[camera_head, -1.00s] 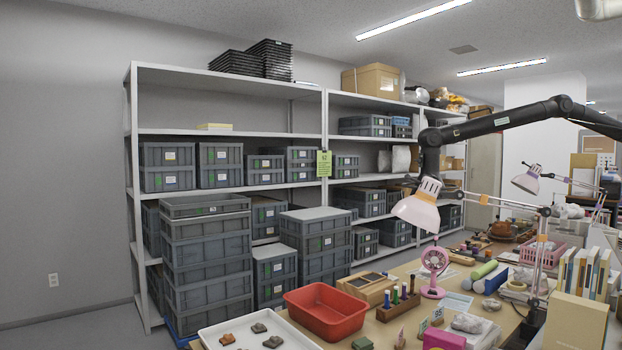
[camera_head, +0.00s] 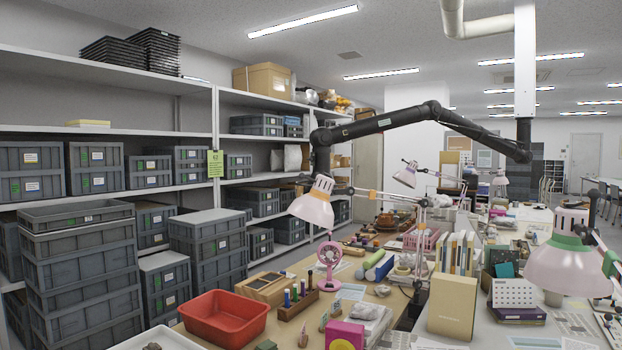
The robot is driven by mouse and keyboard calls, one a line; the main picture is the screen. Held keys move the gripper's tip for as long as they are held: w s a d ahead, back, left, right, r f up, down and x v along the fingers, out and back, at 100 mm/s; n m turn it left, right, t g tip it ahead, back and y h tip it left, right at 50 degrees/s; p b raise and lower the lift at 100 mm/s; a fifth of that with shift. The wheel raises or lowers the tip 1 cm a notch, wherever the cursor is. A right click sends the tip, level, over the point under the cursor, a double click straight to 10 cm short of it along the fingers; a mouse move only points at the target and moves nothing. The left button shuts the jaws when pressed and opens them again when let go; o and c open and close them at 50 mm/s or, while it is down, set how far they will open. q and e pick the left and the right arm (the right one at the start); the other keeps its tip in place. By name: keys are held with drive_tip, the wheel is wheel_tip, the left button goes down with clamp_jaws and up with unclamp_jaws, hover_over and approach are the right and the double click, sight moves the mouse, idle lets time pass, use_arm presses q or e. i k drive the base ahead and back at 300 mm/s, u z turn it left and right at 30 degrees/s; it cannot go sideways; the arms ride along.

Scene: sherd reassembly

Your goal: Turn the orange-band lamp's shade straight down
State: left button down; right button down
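The orange-band lamp has a pale pink shade (camera_head: 311,207) with a narrow orange band near its neck. The shade hangs over the table, tilted, with its opening facing down and somewhat to the left. Neither of my grippers is in view.
A pink fan (camera_head: 329,265) stands below the shade, with a red tray (camera_head: 224,316) to its left. Books (camera_head: 458,252) and a beige box (camera_head: 452,305) stand to the right. A green-band lamp (camera_head: 568,268) is nearer at right. Grey crates (camera_head: 85,270) fill the left.

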sight(314, 207)
drive_tip(key=u, duration=1.85)
drive_tip(key=i, duration=5.45)
drive_tip(key=z, duration=3)
drive_tip(key=i, duration=1.6)
